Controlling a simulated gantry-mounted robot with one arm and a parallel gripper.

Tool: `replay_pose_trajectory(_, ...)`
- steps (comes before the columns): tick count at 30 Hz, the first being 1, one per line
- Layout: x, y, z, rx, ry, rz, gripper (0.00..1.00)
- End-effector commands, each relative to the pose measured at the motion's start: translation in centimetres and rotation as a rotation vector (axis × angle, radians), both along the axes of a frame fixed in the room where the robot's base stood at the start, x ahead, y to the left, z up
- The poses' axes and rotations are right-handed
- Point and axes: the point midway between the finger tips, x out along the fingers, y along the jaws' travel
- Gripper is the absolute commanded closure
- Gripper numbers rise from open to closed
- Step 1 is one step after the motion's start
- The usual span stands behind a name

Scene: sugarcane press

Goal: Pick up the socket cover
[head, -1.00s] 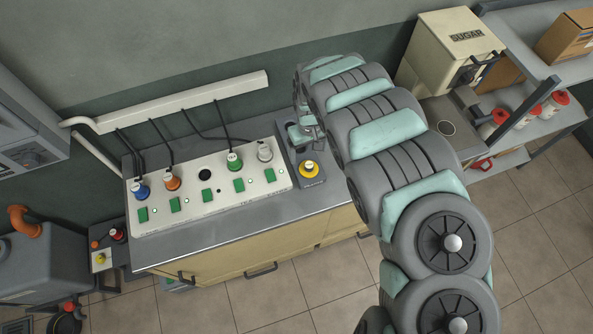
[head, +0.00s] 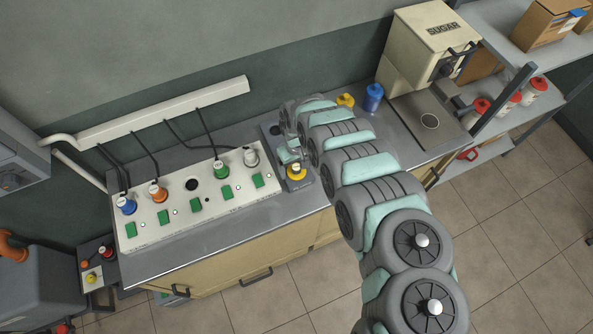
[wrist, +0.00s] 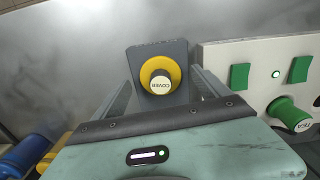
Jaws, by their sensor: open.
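The socket cover (head: 297,172) is a yellow round cap with a pale knob top. It sits on a small dark grey base on the counter, just right of the white socket panel. In the wrist view the cover (wrist: 148,80) shows its yellow ring and a white end marked "COVER", upright on the grey block. My gripper (wrist: 155,95) is open, its two fingers to the left and right of the cover in that view. Whether they touch it cannot be told. In the head view my gripper (head: 290,150) is partly hidden by my arm, close behind the cover.
The white socket panel (head: 205,229) holds blue, orange, green and white plugs, one empty hole and several green switches. A yellow object (head: 345,101) and a blue container (head: 373,97) stand behind my arm. The sugar dispenser (head: 440,45) is at back right.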

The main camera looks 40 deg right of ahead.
Motion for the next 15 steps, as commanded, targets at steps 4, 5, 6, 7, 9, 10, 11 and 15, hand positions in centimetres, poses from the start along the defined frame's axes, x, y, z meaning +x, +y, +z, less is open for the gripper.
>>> replay_pose_trajectory(4, -0.05, 0.12, -1.0, 0.001, 0.001, 0.0, 0.14)
replay_pose_trajectory(5, -0.07, 0.09, -1.07, 0.001, 0.002, 0.0, 0.14)
replay_pose_trajectory(6, -0.08, 0.05, -1.12, 0.001, 0.002, 0.0, 0.14)
replay_pose_trajectory(7, -0.08, 0.03, -1.13, 0.0, 0.002, 0.0, 0.14)
replay_pose_trajectory(9, -0.09, 0.02, -1.14, 0.0, 0.002, 0.0, 0.14)
replay_pose_trajectory(10, -0.09, 0.02, -1.13, 0.0, 0.002, 0.0, 0.14)
replay_pose_trajectory(11, -0.08, 0.02, -1.12, 0.0, 0.002, 0.0, 0.14)
replay_pose_trajectory(15, -0.08, 0.02, -1.12, -0.001, 0.001, -0.001, 0.2)
